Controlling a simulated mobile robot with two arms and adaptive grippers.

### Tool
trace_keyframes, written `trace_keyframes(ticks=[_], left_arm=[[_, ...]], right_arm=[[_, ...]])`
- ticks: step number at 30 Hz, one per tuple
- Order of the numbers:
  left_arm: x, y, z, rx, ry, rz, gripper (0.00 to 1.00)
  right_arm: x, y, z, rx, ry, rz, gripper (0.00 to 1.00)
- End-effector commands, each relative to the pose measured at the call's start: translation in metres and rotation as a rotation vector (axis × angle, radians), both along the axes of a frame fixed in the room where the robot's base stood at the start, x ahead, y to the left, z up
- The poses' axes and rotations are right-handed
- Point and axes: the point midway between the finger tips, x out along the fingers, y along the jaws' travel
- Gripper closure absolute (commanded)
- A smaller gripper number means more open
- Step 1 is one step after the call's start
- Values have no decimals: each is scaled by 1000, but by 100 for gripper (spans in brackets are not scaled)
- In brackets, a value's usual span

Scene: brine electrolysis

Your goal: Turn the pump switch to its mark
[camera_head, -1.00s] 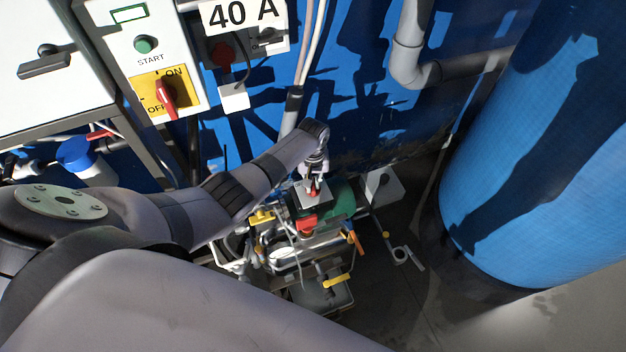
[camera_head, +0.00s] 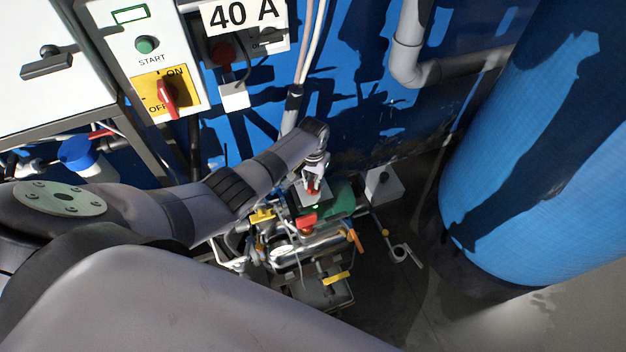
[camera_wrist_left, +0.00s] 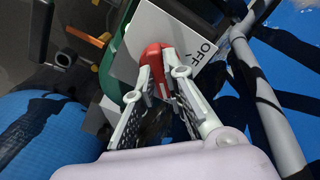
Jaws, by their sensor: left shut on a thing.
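The pump switch has a white plate (camera_wrist_left: 172,32) with "OFF" printed near one edge and a red handle (camera_wrist_left: 152,58) standing out from it. In the left wrist view my left gripper (camera_wrist_left: 160,80) has its two fingers on either side of the red handle, shut on it. In the head view my left gripper (camera_head: 314,178) reaches down onto the switch, on top of the pump unit. The arm and fingers hide part of the plate there. Any other mark on the plate is hidden or too small to read. My right gripper is not in view.
A yellow plate with a red ON/OFF switch (camera_head: 168,96) and a green START button (camera_head: 146,44) are at upper left. Pipes and yellow-handled valves (camera_head: 337,278) crowd below the pump. A blue tank (camera_head: 530,150) stands at right. A grey pipe (camera_wrist_left: 265,95) runs beside the gripper.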

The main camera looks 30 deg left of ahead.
Motion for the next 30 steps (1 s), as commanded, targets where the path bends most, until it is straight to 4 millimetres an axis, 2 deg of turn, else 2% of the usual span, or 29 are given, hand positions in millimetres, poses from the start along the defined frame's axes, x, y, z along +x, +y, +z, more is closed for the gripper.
trace_keyframes(ticks=[9,10,18,30], left_arm=[[0,0,0,0,0,-4,100],[0,0,0,0,0,-4,86],[0,0,0,0,-1,-3,68],[1,0,4,0,-2,-2,68]], right_arm=[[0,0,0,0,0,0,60],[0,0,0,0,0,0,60],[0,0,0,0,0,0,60],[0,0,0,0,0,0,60]])
